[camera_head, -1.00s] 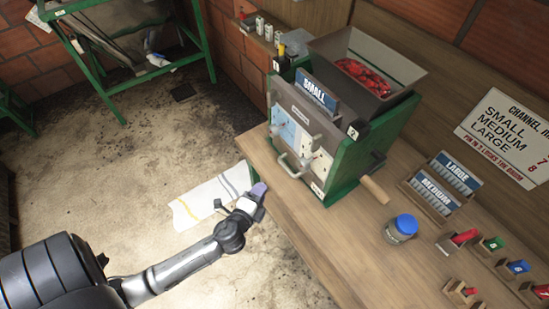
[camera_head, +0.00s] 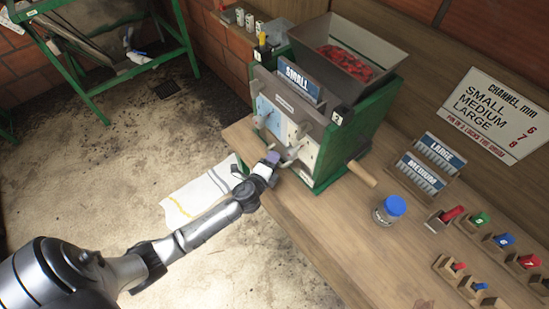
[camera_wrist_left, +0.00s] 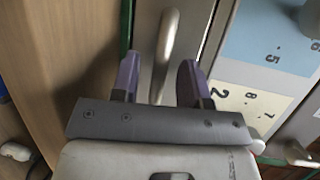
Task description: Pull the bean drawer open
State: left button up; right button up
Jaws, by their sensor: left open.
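The green pulper (camera_head: 345,137) stands on the wooden bench with its dial-marked front facing my left arm. A curved metal handle (camera_wrist_left: 168,38) on a plain metal panel (camera_wrist_left: 196,22), which looks like the bean drawer front, shows in the left wrist view. My left gripper (camera_head: 271,160) is at the lower front of the pulper. In the left wrist view it (camera_wrist_left: 157,77) is open, with its purple fingers on either side of the handle. I cannot tell whether they touch it. In the head view the gripper partly covers the handle. My right gripper is out of view.
A hopper of red cherries (camera_head: 345,60) tops the pulper. A wooden crank grip (camera_head: 362,173) sticks out on its right. A blue-lidded jar (camera_head: 390,210), a plate rack (camera_head: 428,170) and coloured pins stand to the right. A striped cloth (camera_head: 200,193) lies beyond the bench's left edge.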

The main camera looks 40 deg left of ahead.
pick_arm(q)
jog(key=shift+x, duration=0.9)
grip_shut()
